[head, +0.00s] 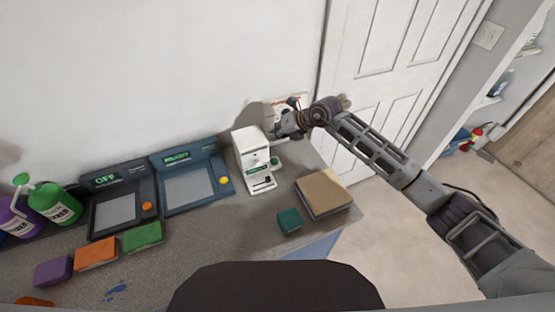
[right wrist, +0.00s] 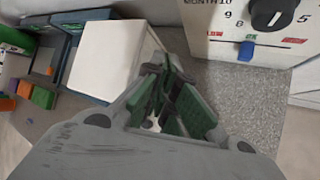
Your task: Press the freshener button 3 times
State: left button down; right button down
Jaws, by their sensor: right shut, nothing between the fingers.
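No part in view is clearly marked as the freshener or its button. A white upright machine (head: 250,150) with a slotted tray stands at the back right of the counter; its white top (right wrist: 105,58) fills the left of the right wrist view. My left gripper is out of view.
Two dark screen units stand to the left, one reading OFF (head: 115,208) and one blue (head: 190,186). A teal block (head: 290,220) and a tan stack (head: 324,193) sit near the right edge.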

jog(key=shift+f, duration=0.2)
jog(key=b, duration=0.5)
send_over(274, 161)
jog(key=w, duration=0.1)
jog(key=shift+w+d+f, duration=0.1)
jog(key=shift+d+f, duration=0.1)
jog(key=shift+f, duration=1.75)
jog(key=shift+w+d+f, duration=0.1)
jog(key=shift+d+f, duration=0.05)
jog(key=shift+f, duration=2.15)
